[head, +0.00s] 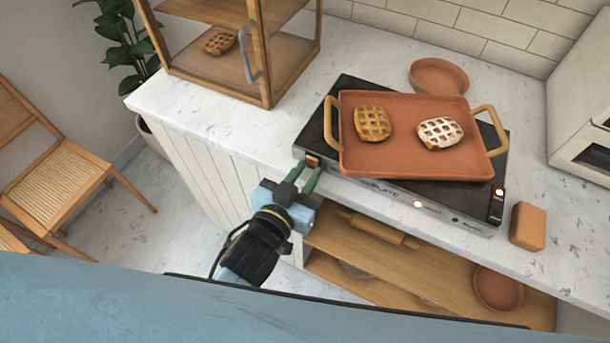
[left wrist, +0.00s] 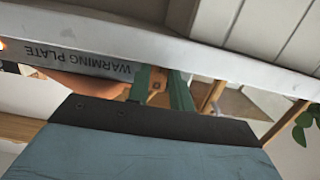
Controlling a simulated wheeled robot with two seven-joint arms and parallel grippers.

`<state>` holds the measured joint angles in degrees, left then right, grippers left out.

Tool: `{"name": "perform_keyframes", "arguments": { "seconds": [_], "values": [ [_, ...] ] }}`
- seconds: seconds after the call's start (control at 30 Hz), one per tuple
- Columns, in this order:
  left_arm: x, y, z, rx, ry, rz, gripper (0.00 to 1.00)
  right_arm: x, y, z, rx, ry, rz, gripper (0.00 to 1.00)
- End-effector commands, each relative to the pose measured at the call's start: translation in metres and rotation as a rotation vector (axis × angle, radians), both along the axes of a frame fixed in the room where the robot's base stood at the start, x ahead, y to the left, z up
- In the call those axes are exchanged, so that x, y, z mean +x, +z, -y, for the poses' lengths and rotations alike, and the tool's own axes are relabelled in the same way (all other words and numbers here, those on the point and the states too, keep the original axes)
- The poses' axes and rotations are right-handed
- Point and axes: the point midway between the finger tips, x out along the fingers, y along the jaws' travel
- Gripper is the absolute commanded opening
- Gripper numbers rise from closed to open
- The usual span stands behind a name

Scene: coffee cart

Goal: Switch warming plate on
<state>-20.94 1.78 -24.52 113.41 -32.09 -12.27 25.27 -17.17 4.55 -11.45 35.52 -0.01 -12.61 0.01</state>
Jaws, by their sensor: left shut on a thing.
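The warming plate (head: 318,125) is a flat black appliance with a metal front panel on the counter. Its panel lettering (left wrist: 97,65) shows in the left wrist view. A black switch piece (head: 497,205) with a red-lit top is at the front right corner. A small copper-coloured knob (head: 313,160) is at the front left corner. My left gripper (head: 311,172) has its green fingers shut on that knob; it also shows between the fingers in the left wrist view (left wrist: 158,86). My right gripper is not in view.
A terracotta tray (head: 375,168) with two pastries stands on the plate. A round dish (head: 438,76) is behind it and a brown block (head: 528,226) is at its right. A wooden glass-sided cabinet (head: 264,60) stands at back left. Below is a shelf with a rolling pin (head: 378,230).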

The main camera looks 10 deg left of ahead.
Motion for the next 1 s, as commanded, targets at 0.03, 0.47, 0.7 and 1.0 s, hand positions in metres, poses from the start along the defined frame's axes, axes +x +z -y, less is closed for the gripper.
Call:
{"name": "perform_keyframes", "arguments": {
  "seconds": [0.03, 0.47, 0.7, 1.0],
  "values": [
    [0.000, 0.001, 0.000, -0.001, -0.001, 0.002, 0.00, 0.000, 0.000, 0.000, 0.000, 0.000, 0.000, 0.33],
    [0.000, 0.001, 0.000, 0.000, 0.000, 0.000, 0.44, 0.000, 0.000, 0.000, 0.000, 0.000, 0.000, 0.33],
    [-0.006, 0.000, -0.002, 0.001, 0.000, -0.002, 0.44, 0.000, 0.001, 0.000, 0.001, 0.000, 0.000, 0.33],
    [-0.055, 0.007, -0.018, 0.000, 0.000, -0.005, 0.44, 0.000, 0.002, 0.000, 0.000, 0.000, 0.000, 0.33]
  ]
}}
